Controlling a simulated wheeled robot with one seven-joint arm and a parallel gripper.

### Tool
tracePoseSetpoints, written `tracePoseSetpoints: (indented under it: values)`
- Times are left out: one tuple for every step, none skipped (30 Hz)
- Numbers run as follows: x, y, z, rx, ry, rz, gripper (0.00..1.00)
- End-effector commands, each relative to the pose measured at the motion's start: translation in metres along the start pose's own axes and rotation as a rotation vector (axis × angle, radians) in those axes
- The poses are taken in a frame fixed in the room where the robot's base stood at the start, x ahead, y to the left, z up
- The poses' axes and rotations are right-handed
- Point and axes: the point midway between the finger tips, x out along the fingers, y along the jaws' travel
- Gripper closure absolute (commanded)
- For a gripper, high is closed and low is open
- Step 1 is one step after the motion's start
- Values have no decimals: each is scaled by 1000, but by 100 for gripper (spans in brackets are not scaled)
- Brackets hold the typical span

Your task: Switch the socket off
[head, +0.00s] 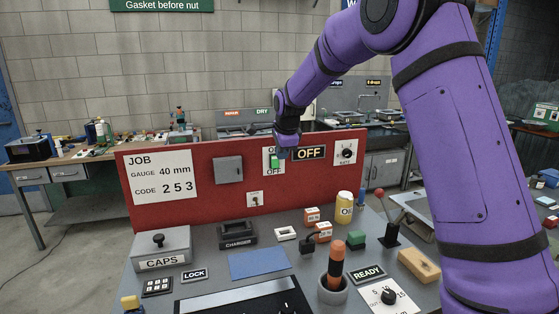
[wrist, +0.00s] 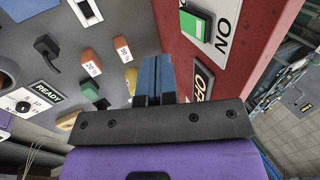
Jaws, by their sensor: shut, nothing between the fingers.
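A white switch plate with a green rocker (head: 275,162) is on the red panel (head: 210,206); its lower label reads OFF and its upper label is partly hidden by my gripper. The green rocker (wrist: 196,25) also shows at the top of the wrist view, beside the word ON. A small white socket plate (head: 254,199) is lower on the panel; its details are too small to tell. My gripper (head: 281,153) is in front of the switch plate's upper right. Its blue fingers (wrist: 152,78) are shut and empty, apart from the rocker in the wrist view.
A black OFF sign (head: 309,153) and a RATE knob (head: 346,151) are right of the switch. A grey box (head: 229,169) is to its left. The bench below holds a CAPS box (head: 162,250), a red-knobbed lever (head: 388,217), a yellow can (head: 344,206) and several blocks.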

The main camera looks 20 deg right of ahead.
Motion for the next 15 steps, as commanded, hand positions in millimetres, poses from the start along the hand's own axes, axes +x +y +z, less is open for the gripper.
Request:
tracePoseSetpoints:
  values:
    - [-10,-1,1,-1,-1,-4,100]
    - [-15,-2,1,-1,-1,-3,100]
    - [-21,-2,1,-1,-1,-4,100]
    - [-27,-3,1,-1,-1,-4,100]
    - [-32,-3,1,-1,-1,-3,100]
    - [-38,-3,1,-1,-1,-3,100]
    - [-43,-3,1,-1,-1,-3,100]
    - [-47,-4,1,-1,-1,-2,100]
    - [-52,-4,1,-1,-1,-2,100]
    - [-55,-4,1,-1,-1,-2,100]
    - [-58,-4,1,-1,-1,-2,100]
    - [-61,-5,1,-1,-1,-1,100]
    - [-63,-5,1,-1,-1,-1,100]
    - [-64,-5,1,-1,-1,0,100]
    - [-66,-5,1,-1,-1,0,100]
